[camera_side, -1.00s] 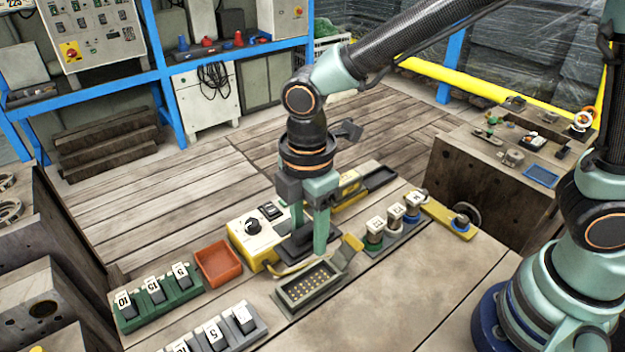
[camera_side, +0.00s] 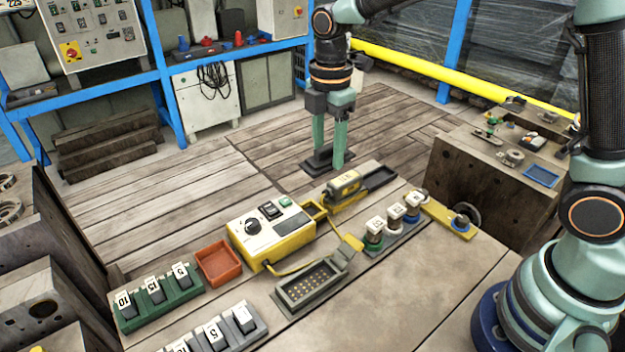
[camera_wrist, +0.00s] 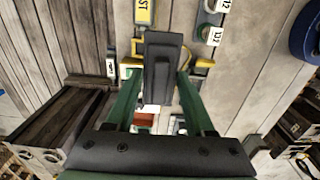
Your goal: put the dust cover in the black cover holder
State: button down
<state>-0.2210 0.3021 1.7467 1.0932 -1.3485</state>
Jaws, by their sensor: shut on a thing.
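The dust cover (camera_side: 318,164) is a black flat-based piece with a raised ridge. My gripper (camera_side: 329,158) is shut on it, and the cover hangs in the air with the floor boards behind it in the side view. In the wrist view the black cover (camera_wrist: 163,68) sits between my two green fingers (camera_wrist: 160,88).
A yellow-and-white tester (camera_side: 268,236) with a knob stands on the bench near the open grey connector (camera_side: 312,283) with gold pins. A red tray (camera_side: 218,264), green rack (camera_side: 158,300) and grey rack of spools (camera_side: 393,232) stand around them. The front right bench is clear.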

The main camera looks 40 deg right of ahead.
jog(key=w+d+f, duration=0.1)
jog(key=d, duration=0.2)
jog(key=w+d+f, duration=0.1)
jog(key=d+f, duration=0.1)
jog(key=d, duration=0.2)
jog(key=w+d+f, duration=0.1)
jog(key=d, duration=0.3)
jog(key=shift+w+f, duration=0.15)
jog(key=shift+f, duration=0.1)
jog(key=shift+w+d+f, duration=0.15)
jog(key=shift+d+f, duration=4.35)
jog(key=shift+f, duration=0.05)
jog(key=shift+f, duration=0.8)
grip_release()
